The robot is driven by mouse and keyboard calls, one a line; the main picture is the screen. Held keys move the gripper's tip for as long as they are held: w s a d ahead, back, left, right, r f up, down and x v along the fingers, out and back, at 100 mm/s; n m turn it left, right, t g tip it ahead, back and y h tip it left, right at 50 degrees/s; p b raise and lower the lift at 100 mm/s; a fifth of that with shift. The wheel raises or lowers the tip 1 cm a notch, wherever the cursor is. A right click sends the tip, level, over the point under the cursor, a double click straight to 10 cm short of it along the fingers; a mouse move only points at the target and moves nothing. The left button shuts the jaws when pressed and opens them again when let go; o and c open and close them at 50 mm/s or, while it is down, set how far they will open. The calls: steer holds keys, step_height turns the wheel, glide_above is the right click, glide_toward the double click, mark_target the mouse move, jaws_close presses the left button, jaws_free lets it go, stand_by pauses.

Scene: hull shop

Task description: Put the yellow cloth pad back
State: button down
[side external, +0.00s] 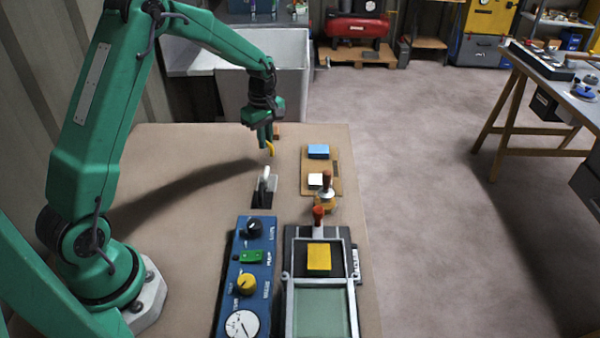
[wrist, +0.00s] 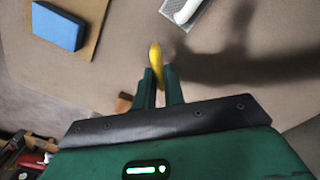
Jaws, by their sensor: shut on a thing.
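My gripper (side external: 267,148) hangs over the far part of the bench, its fingers pointing down. It is shut on a thin, slightly curved yellow piece, which looks like the yellow cloth pad (side external: 271,149). In the wrist view my gripper (wrist: 158,82) has this yellow piece (wrist: 155,54) between its fingertips, seen nearly edge-on. Whether it touches the bench I cannot tell. A flat yellow square (side external: 319,258) also lies on the black end of a framed tray near the front. A brown board (side external: 308,168) right of my gripper carries a blue block (side external: 318,152) and a white block (side external: 316,180).
A small brown block (wrist: 123,104) lies close beside the fingers. The bench left of the lever is clear.

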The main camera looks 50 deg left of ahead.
steer(key=shift+f, duration=1.55)
steer(key=shift+f, duration=0.15)
steer(key=c, duration=1.5)
jaws_free()
step_height(320, 180, up, 12)
steer(key=shift+r, duration=0.2)
steer(key=shift+d, duration=0.1)
